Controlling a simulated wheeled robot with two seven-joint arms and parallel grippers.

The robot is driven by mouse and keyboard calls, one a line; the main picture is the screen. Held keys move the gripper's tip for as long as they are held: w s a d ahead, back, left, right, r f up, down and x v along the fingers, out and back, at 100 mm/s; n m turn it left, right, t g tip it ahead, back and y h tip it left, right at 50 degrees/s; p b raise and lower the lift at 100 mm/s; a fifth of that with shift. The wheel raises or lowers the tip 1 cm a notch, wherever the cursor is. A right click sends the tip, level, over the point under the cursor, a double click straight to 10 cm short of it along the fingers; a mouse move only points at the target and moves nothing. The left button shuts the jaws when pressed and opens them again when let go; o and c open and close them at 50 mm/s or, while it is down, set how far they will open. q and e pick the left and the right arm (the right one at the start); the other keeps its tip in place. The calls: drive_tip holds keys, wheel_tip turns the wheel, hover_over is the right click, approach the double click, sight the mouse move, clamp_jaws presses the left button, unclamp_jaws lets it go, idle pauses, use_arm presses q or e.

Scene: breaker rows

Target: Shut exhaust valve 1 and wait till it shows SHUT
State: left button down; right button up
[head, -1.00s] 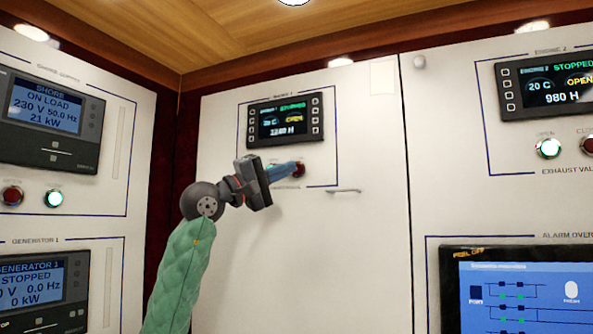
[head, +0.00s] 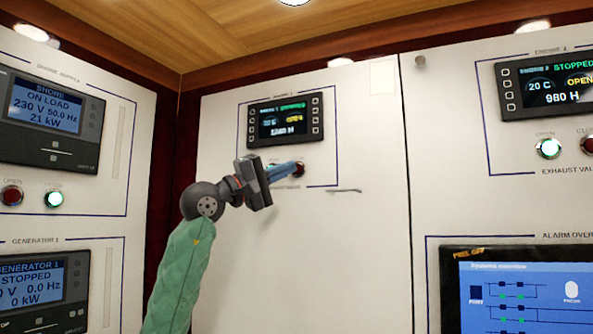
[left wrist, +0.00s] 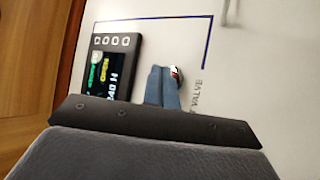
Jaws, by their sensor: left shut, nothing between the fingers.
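The engine 1 panel has a dark display (head: 285,120) reading STOPPED in green and OPEN in yellow. The display also shows in the left wrist view (left wrist: 112,65). Below it is a dark red round button (head: 300,169), the right one of the pair, its rim showing past the fingertips in the left wrist view (left wrist: 176,71). My left gripper (head: 293,168) is shut and empty, its blue fingertips at the red button; whether they touch it I cannot tell. The left button of the pair is mostly hidden behind the gripper. My right gripper is not in view.
The shore supply display (head: 47,117) and generator display (head: 40,288) are at left. A small handle (head: 344,190) sticks out right of my gripper.

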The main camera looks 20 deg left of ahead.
use_arm(q)
drive_tip(key=shift+w, duration=0.35)
drive_tip(key=shift+w, duration=0.15)
idle(0.7)
drive_tip(key=shift+w+b, duration=0.3)
idle(0.3)
drive_tip(key=shift+s+b, duration=0.45)
drive_tip(key=shift+s, duration=0.35)
idle(0.3)
